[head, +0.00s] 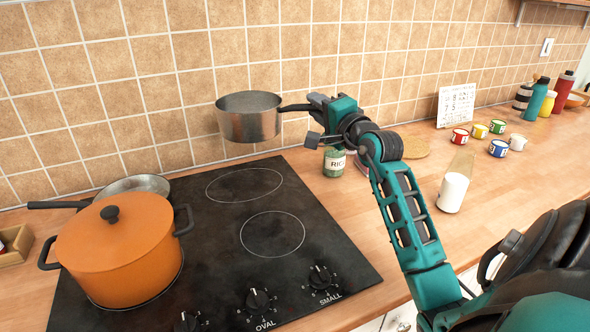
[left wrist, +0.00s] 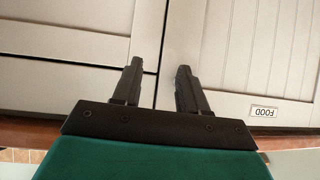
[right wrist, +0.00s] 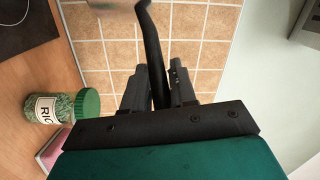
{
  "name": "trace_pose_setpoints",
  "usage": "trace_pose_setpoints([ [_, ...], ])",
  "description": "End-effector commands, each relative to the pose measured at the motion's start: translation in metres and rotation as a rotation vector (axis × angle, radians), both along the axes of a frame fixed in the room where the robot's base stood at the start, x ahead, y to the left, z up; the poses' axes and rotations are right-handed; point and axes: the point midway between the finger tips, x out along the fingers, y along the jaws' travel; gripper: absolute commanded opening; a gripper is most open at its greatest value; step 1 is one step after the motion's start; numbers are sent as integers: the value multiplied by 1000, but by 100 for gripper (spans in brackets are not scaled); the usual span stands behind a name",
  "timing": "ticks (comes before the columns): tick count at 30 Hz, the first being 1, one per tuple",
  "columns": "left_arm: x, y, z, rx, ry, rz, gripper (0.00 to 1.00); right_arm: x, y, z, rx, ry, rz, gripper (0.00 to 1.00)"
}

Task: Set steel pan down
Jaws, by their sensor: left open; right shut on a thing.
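The steel pan (head: 249,118) is held in the air above the back of the black cooktop (head: 226,268), near the tiled wall. It looks about level, and its inside shows grey. My right gripper (head: 312,106) is shut on its dark handle (head: 296,107). In the right wrist view the handle (right wrist: 150,45) runs between the fingers of my right gripper (right wrist: 158,88). My left gripper (left wrist: 158,82) is open and empty in the left wrist view, in front of pale cabinet doors (left wrist: 240,50). It is not in the head view.
An orange lidded pot (head: 118,255) stands front left on the cooktop, with a frying pan (head: 135,186) behind it. Two marked rings on the cooktop's right side are bare. A RICE jar (head: 334,162) stands beside the cooktop's back right. Several cans and bottles stand further right.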

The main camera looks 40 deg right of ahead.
Motion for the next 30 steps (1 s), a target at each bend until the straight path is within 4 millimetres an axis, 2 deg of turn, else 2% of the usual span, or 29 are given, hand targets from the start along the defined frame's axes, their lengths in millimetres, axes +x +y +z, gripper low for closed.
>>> trace_pose_setpoints([
  [1, 0, 0, 0, 0, 1, 0, 43, -1, 0, -13, 7, -3, -1, 0],
  [9, 0, 0, -4, 0, 2, 0, 43, 0, 0, -79, 1, -5, 0, 0],
  [12, 0, 0, -7, 1, 3, 0, 43, 0, 0, -95, 0, -8, -1, 0],
  [19, 0, 0, -12, 0, 2, 0, 43, 0, 0, -112, 0, -11, -1, 0],
  [25, 1, 0, -22, 0, 0, 0, 43, 0, 0, -143, -1, -8, 1, 0],
  [30, 2, -1, -22, -1, -3, -1, 43, 0, 0, -148, 0, -12, -2, 0],
])
